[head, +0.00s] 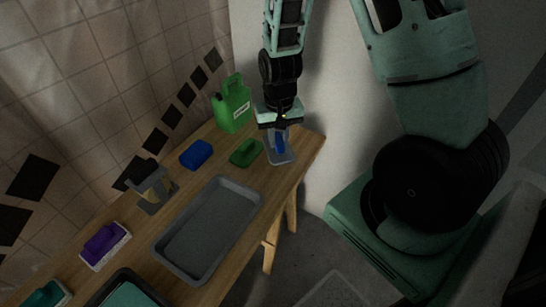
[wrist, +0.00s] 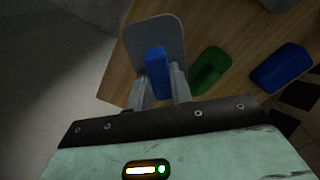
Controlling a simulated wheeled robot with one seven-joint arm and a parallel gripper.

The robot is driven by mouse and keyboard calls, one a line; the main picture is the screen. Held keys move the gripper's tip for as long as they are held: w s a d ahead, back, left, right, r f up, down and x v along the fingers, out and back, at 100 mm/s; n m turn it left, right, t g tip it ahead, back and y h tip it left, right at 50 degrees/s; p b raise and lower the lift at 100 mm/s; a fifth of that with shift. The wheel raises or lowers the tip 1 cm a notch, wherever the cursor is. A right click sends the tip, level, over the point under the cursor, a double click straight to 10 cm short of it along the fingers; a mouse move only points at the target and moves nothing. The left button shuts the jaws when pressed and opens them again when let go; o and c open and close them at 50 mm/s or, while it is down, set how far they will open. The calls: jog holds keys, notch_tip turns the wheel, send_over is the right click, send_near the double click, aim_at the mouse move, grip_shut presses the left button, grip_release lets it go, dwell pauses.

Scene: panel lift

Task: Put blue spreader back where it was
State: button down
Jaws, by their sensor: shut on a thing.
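The blue spreader has a blue handle (wrist: 156,72) and what looks like a flat grey plate (head: 281,154) with rounded corners. My gripper (head: 280,133) is at the far right end of the table, shut on the blue handle. In the wrist view, the handle stands between the two grey fingers (wrist: 159,92), with the grey plate (wrist: 160,35) beyond it. I cannot tell whether the plate touches the table or hangs just above it. The gripper hides the top of the handle in the head view.
On the wooden table (head: 305,150), a green float (head: 245,152), blue block (head: 196,154) and green jug (head: 233,104) are close by. A grey tray (head: 208,228), a grey holder (head: 152,187) and a purple-topped brush (head: 104,244) stand further left. A tiled wall runs behind.

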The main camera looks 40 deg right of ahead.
notch_tip(320, 180, down, 8)
jog(key=shift+r, duration=0.15)
dwell(0.3)
jog(key=c, duration=1.3)
grip_release()
jog(key=shift+o, duration=0.2)
